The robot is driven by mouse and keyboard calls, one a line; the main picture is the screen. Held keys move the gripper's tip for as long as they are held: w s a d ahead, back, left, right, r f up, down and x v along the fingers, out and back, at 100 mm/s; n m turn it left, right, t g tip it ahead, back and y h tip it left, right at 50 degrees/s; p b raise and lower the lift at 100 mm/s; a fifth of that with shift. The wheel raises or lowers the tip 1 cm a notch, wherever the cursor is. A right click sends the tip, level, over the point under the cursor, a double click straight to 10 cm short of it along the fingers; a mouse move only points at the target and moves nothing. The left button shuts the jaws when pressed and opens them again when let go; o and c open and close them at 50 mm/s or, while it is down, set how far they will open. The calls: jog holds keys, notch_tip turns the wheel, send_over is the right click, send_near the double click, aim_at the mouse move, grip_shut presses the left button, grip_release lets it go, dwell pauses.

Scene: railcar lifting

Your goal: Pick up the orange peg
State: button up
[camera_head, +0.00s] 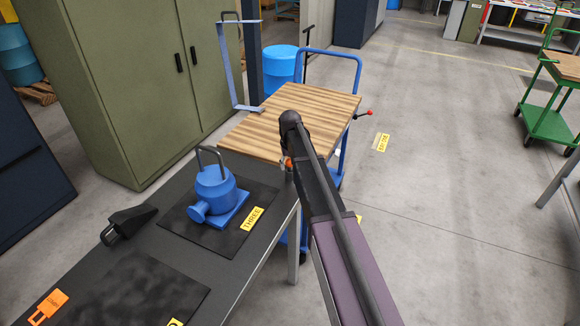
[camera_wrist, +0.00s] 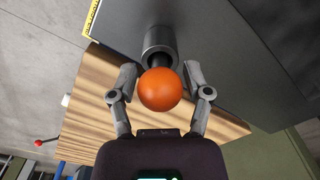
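The orange peg (camera_wrist: 160,90) shows in the wrist view as a round orange knob in front of a dark stem and a grey metal cylinder (camera_wrist: 159,42) on the dark table's side. My gripper (camera_wrist: 161,68) is open, with one finger on each side of the knob and a narrow gap on both sides. In the head view, only a small bit of the orange peg (camera_head: 288,163) shows at the dark table's far right corner, beside my arm. My arm hides most of the gripper there.
A wood-topped blue cart (camera_head: 262,128) stands just beyond the dark table (camera_head: 172,195). A blue valve-like part (camera_head: 216,190) sits on a black mat, with a black wedge (camera_head: 128,222) and an orange tag (camera_head: 48,306) nearby.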

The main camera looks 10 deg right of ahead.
grip_shut()
jog(key=shift+r, duration=0.1)
notch_tip(320, 180, up, 4)
jog(key=p, duration=0.3)
jog(key=shift+f+p, duration=0.25)
jog(key=shift+p, duration=0.1)
jog(key=s+a+r+p, duration=0.1)
jog(key=s, duration=1.5)
jog(key=shift+a+r, duration=0.15)
jog(key=shift+a, duration=0.15)
